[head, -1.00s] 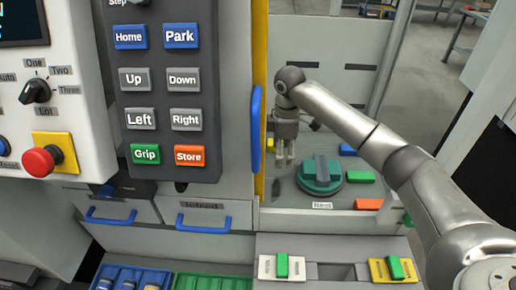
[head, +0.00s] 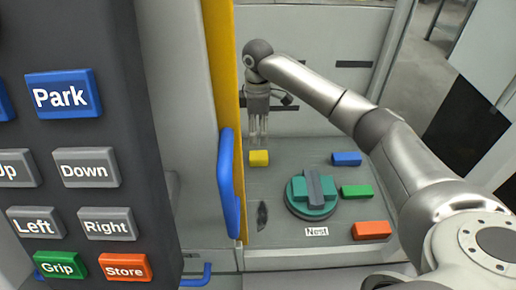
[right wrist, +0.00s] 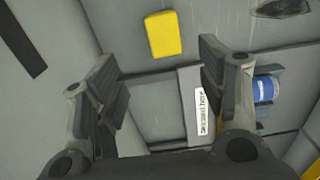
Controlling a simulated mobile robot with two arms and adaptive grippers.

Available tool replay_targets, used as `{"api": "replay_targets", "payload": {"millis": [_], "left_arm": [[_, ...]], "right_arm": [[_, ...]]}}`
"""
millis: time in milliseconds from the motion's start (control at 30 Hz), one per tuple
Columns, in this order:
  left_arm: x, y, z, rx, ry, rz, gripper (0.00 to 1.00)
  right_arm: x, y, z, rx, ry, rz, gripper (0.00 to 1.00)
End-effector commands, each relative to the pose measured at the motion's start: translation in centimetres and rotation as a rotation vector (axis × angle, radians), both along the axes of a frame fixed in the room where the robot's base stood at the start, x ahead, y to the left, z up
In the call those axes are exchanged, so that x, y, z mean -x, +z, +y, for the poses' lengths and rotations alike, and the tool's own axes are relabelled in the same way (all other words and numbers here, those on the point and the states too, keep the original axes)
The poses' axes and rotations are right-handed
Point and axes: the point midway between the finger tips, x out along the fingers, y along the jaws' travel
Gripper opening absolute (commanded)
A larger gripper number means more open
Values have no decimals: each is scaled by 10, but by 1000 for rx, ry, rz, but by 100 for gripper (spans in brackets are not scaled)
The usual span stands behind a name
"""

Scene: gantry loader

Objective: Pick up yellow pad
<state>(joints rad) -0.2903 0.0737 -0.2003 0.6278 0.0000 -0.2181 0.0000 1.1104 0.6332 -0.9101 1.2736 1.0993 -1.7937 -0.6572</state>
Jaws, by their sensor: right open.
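The yellow pad (head: 259,158) lies on the grey surface inside the loader, left of the round green nest fixture. In the right wrist view the yellow pad (right wrist: 164,34) shows beyond and between the two fingers, apart from both. My right gripper (head: 258,138) points down just above and behind the pad in the head view. Its fingers are spread and empty in the right wrist view (right wrist: 160,85). My left gripper is out of view.
A green round fixture (head: 311,194) with a grey bar stands behind the "Nest" label. Blue (head: 346,158), green (head: 357,191) and orange (head: 371,230) blocks lie to its right. A yellow door edge with a blue handle (head: 229,180) and a button panel (head: 100,120) stand left.

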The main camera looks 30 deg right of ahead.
Motion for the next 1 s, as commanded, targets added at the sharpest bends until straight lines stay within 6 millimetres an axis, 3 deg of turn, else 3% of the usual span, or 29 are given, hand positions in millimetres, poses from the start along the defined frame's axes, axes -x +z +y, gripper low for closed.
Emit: {"api": "replay_targets", "payload": {"millis": [300, 433, 800, 1000], "left_arm": [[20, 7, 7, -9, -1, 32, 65], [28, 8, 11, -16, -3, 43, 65], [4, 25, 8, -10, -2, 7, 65], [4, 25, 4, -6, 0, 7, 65]], "right_arm": [[1, -46, 0, 0, 0, 3, 65], [1, -54, 0, 0, 1, 2, 65], [1, -101, -2, 1, 0, 4, 65], [1, -106, -2, 1, 1, 0, 65]]}}
